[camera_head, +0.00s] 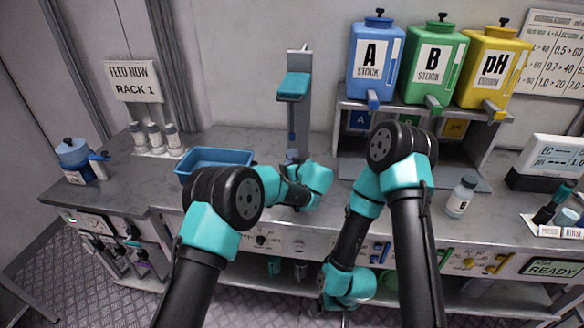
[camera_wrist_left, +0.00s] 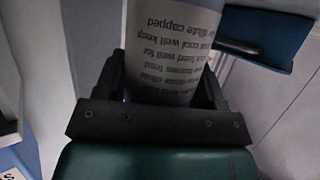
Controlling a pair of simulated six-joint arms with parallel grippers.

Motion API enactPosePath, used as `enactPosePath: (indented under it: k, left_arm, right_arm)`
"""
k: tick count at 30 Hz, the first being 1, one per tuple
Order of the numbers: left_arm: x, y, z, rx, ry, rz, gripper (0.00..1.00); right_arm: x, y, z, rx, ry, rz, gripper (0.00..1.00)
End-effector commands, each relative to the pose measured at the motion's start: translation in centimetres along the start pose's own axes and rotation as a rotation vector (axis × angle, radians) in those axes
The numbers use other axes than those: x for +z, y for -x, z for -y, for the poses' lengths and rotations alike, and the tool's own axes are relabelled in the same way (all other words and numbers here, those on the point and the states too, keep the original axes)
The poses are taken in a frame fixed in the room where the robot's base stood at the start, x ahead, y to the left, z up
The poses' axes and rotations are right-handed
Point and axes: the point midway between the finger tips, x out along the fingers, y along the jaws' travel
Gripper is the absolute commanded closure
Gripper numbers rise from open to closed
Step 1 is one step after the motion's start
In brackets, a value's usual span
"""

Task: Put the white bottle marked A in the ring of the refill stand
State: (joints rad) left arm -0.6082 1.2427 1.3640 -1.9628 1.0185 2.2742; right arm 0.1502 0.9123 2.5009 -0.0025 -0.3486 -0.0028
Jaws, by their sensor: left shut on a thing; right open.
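My left gripper (camera_wrist_left: 160,85) is shut on a white bottle (camera_wrist_left: 165,50), whose printed label reads upside down in the left wrist view. No letter A shows on the visible side. In the head view my left wrist hides most of the grip, in front of a grey post with a teal head (camera_head: 295,86). No ring can be made out there. My right gripper (camera_head: 338,303) is open and low, in front of the bench edge. Another white bottle with a grey cap (camera_head: 460,196) stands upright on the bench at right.
A blue tray (camera_head: 215,156) lies left of my left gripper. Several small bottles (camera_head: 155,140) stand under the rack sign. Blue, green and yellow tanks (camera_head: 433,62) stand on a shelf (camera_head: 345,104), partly behind my right arm. A meter (camera_head: 550,160) is at far right.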

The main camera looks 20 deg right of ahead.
Motion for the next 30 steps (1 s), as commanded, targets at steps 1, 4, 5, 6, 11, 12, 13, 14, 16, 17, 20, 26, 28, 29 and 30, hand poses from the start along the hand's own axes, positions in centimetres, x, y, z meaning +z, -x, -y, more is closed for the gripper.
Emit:
enactPosePath:
  k: [1,4,5,6,11,12,13,14,16,17,20,26,28,29,30]
  left_arm:
    - [-0.1,0.0,0.0,0.0,0.001,-0.001,0.75]
    - [0.0,0.0,0.0,0.0,0.0,-0.001,0.75]
    - [0.1,0.0,0.0,0.0,0.0,-0.001,0.75]
    - [0.2,-0.1,0.0,0.0,0.0,-0.001,0.75]
    - [0.3,-0.1,0.0,0.0,-0.001,0.0,0.25]
    - [0.3,-0.1,0.0,0.0,-0.001,0.0,0.21]
    - [0.3,-0.1,0.0,0.0,-0.001,0.0,0.18]
    - [0.3,-0.1,0.0,0.0,-0.001,0.0,0.15]
    - [0.3,-0.1,0.0,0.0,-0.001,0.0,0.11]
    - [0.3,-0.1,0.0,0.0,-0.001,0.0,0.11]
    - [0.3,-0.1,0.0,0.0,-0.001,0.0,0.11]
    - [-0.1,0.1,0.0,0.0,0.0,0.0,0.11]
    - [0.0,0.6,0.0,0.001,-0.002,0.001,0.11]
    - [0.0,0.9,-0.1,0.001,-0.002,0.001,0.11]
    - [0.0,1.4,-0.1,0.002,-0.002,0.001,0.11]
  right_arm:
    - [0.0,0.0,0.0,0.0,0.0,0.0,0.11]
    - [0.0,0.0,0.0,0.0,0.0,0.0,0.11]
    - [0.0,0.0,0.0,0.0,0.0,0.0,0.11]
    - [0.0,0.0,0.0,0.0,0.0,0.0,0.11]
    - [0.0,0.0,0.0,0.0,0.0,0.0,0.11]
    - [0.0,0.0,0.0,0.0,0.0,0.0,0.11]
    - [0.0,0.0,0.0,0.0,0.0,0.0,0.11]
    - [0.0,0.0,0.0,0.0,0.0,0.0,0.11]
    - [0.0,0.0,0.0,0.0,0.0,0.0,0.11]
    - [0.0,0.0,0.0,0.0,0.0,0.0,0.11]
    - [0.0,0.0,0.0,0.0,0.0,0.0,0.11]
    - [0.0,0.0,0.0,0.0,0.0,0.0,0.11]
    - [0.0,0.0,0.0,0.0,0.0,0.0,0.11]
    - [0.0,0.0,0.0,0.0,0.0,0.0,0.11]
    - [0.0,0.0,0.0,0.0,0.0,0.0,0.11]
